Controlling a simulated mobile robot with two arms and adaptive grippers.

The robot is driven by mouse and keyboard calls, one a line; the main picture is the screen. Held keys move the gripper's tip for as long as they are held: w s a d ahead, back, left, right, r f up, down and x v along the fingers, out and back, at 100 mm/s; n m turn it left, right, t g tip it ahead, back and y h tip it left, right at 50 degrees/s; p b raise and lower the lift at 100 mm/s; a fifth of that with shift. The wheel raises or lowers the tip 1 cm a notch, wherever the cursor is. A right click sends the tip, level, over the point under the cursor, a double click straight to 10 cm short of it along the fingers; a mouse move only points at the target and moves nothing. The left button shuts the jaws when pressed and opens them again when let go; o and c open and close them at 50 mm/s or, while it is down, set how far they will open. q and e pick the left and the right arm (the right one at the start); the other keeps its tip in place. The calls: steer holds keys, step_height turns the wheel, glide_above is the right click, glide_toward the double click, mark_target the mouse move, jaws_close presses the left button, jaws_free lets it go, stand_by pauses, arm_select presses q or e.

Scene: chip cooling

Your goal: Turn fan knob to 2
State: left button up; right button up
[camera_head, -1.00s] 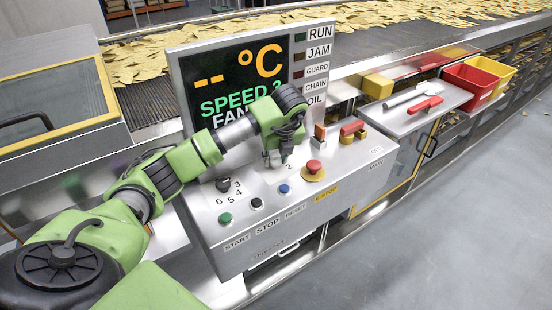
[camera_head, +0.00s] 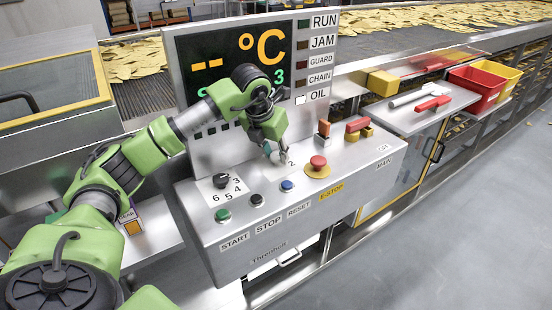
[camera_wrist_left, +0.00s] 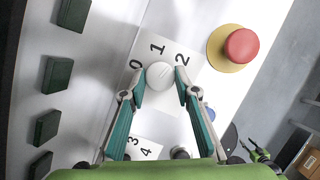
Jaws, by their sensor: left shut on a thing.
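The fan knob is a pale round knob (camera_wrist_left: 160,76) between the printed labels 0, 1 and 2 in the left wrist view. My left gripper (camera_wrist_left: 160,84) is shut on it, one fingertip on each side. In the head view my left gripper (camera_head: 277,157) reaches down to the panel by the label 2 and mostly hides the knob. The knob's pointer direction is unclear. A small green and black part, seemingly my right gripper (camera_wrist_left: 250,150), shows far off.
A red emergency stop button (camera_head: 318,162) stands close to the right of my gripper. A black selector (camera_head: 221,181) with numbers 3 to 6 and green, black and blue buttons lie nearer. Red handles and bins (camera_head: 476,88) are farther right.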

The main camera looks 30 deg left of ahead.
arm_select(q)
steer(key=shift+a+m+h+b, duration=0.1)
steer(key=shift+m+h+b, duration=0.3)
steer(key=shift+m, duration=0.7)
steer(key=o, duration=1.1)
steer(key=shift+r, duration=0.15)
steer(key=v, duration=1.1)
steer(key=shift+s+a+r, duration=0.15)
steer(key=shift+r, duration=0.2)
